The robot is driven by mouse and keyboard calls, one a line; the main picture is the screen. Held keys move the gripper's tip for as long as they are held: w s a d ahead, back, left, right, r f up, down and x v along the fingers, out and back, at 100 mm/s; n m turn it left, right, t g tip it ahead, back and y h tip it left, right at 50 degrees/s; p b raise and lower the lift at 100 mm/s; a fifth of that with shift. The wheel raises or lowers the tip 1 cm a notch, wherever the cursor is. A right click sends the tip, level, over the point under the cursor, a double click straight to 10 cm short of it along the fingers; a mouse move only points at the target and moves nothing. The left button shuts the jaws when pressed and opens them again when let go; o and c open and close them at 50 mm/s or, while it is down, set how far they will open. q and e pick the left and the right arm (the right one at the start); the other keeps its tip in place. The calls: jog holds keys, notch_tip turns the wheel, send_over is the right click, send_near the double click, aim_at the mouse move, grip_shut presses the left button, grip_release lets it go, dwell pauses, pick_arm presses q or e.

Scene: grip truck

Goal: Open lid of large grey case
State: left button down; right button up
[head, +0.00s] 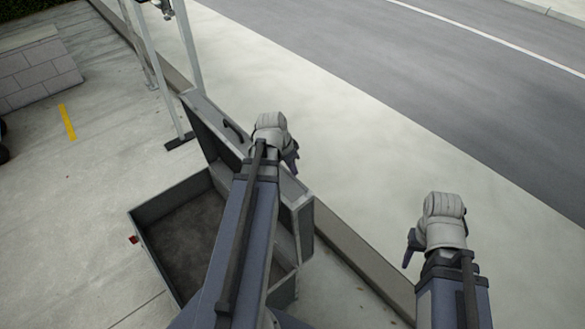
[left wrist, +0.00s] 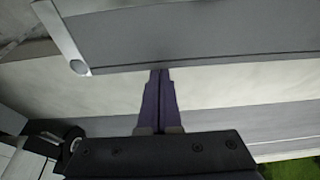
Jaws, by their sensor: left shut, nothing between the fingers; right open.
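The large grey case (head: 172,193) lies on the pavement in the head view, with its dark, empty-looking inside showing. Its lid (head: 205,133) stands raised along the far right side, tilted up from the base, with a dark handle on it. My left arm crosses over the case and hides part of the base and lid. My left gripper (head: 291,157) is at the lid's outer upper side; contact cannot be told. In the left wrist view its fingers (left wrist: 161,75) are shut with nothing between them, near a grey panel. My right gripper (head: 408,248) is open and empty, right of the case.
A metal frame stand (head: 190,60) stands behind the case, its foot close to the lid. A low kerb (head: 350,258) runs along the right of the case, with a road (head: 440,75) beyond. A block wall (head: 38,72) is at upper left. The pavement left of the case is clear.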

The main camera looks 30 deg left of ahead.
pick_arm(q)
jog(key=shift+w, duration=0.15)
jog(key=w+d, duration=0.1)
jog(key=w, duration=0.3)
jog(key=s+p+v, duration=0.1)
jog(key=p+v, duration=0.8)
jog(key=v, duration=0.1)
jog(key=shift+s, duration=0.2)
